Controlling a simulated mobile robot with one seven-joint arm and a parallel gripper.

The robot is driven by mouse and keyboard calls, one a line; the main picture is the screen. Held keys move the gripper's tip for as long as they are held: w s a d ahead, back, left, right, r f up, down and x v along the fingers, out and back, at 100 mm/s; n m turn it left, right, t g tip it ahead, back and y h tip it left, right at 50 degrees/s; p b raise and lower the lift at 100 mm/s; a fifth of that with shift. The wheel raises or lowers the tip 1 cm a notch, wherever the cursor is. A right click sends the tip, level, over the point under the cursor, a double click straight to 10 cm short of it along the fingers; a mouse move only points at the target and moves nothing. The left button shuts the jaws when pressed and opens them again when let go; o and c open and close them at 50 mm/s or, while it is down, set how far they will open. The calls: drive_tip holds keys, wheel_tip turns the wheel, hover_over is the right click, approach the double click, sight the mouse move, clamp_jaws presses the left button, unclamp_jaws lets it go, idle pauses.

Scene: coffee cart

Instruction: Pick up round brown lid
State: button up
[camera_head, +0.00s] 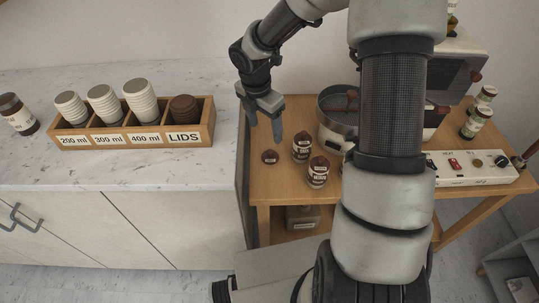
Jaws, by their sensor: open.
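A small round brown lid (270,157) lies on the wooden table near its left edge, beside two jars with brown tops. More brown lids are stacked (184,108) in the compartment marked LIDS of the wooden organizer (130,140) on the counter. My gripper (264,128) is open and points down above the left part of the wooden table. It appears above and slightly behind the small lid, apart from it. Nothing is seen between its fingers.
The near jar (317,174) and the far jar (301,147) stand just right of the small lid. A round metal pot (338,133) stands behind them, partly hidden by my arm. The marble counter (110,175) adjoins the table at left. A control panel (465,166) sits at right.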

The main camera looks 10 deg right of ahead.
sight(270, 152)
drive_tip(key=f+b, duration=0.1)
drive_tip(key=f, duration=0.3)
drive_tip(key=w+d+f+b, duration=0.1)
drive_tip(key=f, duration=0.4)
drive_tip(key=f+b, duration=0.1)
drive_tip(key=f, duration=0.3)
drive_tip(key=shift+w+d+f, duration=0.3)
drive_tip(key=shift+d, duration=0.05)
drive_tip(key=c, duration=1.1)
